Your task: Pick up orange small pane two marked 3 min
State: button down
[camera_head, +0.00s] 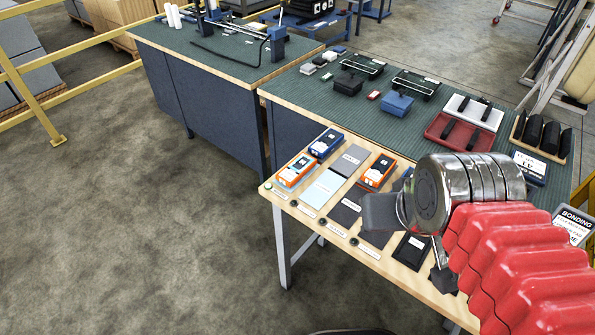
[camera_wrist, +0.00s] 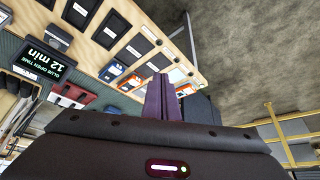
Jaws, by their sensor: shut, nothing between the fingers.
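Two orange-framed pieces lie on the wooden-edged table. One orange piece (camera_head: 297,172) is at the left end, and the other orange piece (camera_head: 377,171) is farther right, on a dark patch. I cannot read a "3 min" mark on either, so I cannot tell which is pane two. An orange piece also shows small in the wrist view (camera_wrist: 131,83). My gripper (camera_head: 378,212) is over the table, in front of the right orange piece and apart from it. Its fingers (camera_wrist: 161,92) are shut and empty, pointing toward the table's row of patches.
A blue-framed piece (camera_head: 326,143) lies beside the left orange piece. Grey, light and dark patches fill the wooden table (camera_head: 327,232). Behind it, a green-topped bench (camera_head: 330,98) holds black and blue blocks and a red tray (camera_head: 462,133). The floor at left is clear.

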aim_at(293, 172)
jog(key=u, duration=2)
jog(key=i, duration=0.75)
jog(key=u, duration=0.45)
